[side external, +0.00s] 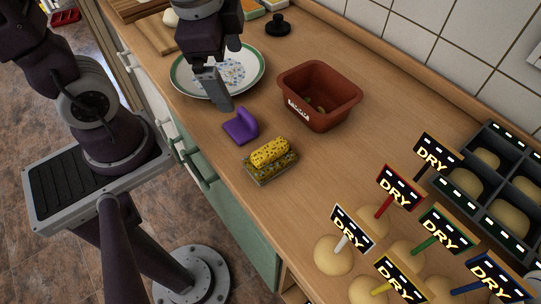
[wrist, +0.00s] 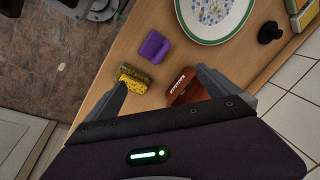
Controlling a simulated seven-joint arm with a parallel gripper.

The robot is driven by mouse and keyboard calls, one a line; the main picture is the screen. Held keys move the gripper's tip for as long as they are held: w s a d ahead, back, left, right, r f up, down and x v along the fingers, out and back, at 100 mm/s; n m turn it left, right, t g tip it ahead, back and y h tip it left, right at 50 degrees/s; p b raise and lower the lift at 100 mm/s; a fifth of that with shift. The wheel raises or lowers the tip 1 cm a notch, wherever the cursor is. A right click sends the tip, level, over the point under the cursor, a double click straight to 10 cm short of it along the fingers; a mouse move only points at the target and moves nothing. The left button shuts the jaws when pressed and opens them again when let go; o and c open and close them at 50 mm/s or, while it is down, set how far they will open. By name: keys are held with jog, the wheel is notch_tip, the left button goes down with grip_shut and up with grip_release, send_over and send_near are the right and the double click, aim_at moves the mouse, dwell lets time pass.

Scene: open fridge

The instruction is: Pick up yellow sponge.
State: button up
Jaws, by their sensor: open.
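The yellow sponge (side external: 270,151) lies on a small flat speckled holder (side external: 272,172) near the front edge of the wooden counter. The sponge also shows in the wrist view (wrist: 132,77), beside the left finger. My gripper (side external: 217,98) is open and empty, pointing down above the near side of the plate, behind and to the left of the sponge in the side view. In the wrist view my gripper (wrist: 162,88) has its two fingers wide apart.
A purple object (side external: 240,126) lies between my gripper and the sponge. A brown tub (side external: 345,110) stands to the right. A patterned plate (side external: 256,82) is under my gripper. Several round pale items with DRY signs (side external: 400,185) fill the right end.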

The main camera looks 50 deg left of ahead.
aim_at(270, 148)
jog(key=d+f+m+g, duration=0.1)
jog(key=d+f+m, duration=0.1)
jog(key=f+m, duration=0.1)
jog(key=w+d+f+m+g, duration=0.1)
jog(key=d+f+m, duration=0.2)
jog(key=w+d+f+m+h, duration=0.1)
jog(key=d+f+m, duration=0.2)
jog(key=shift+w+f+m+g, duration=0.1)
jog(key=shift+f+m+g, duration=0.25)
jog(key=shift+m+g, duration=0.05)
notch_tip(270, 148, down, 7)
jog(key=shift+w+f, duration=0.1)
jog(key=shift+f, duration=0.1)
jog(key=c, duration=1.3)
notch_tip(270, 148, up, 10)
jog(key=shift+r, duration=0.1)
jog(key=shift+c, duration=0.2)
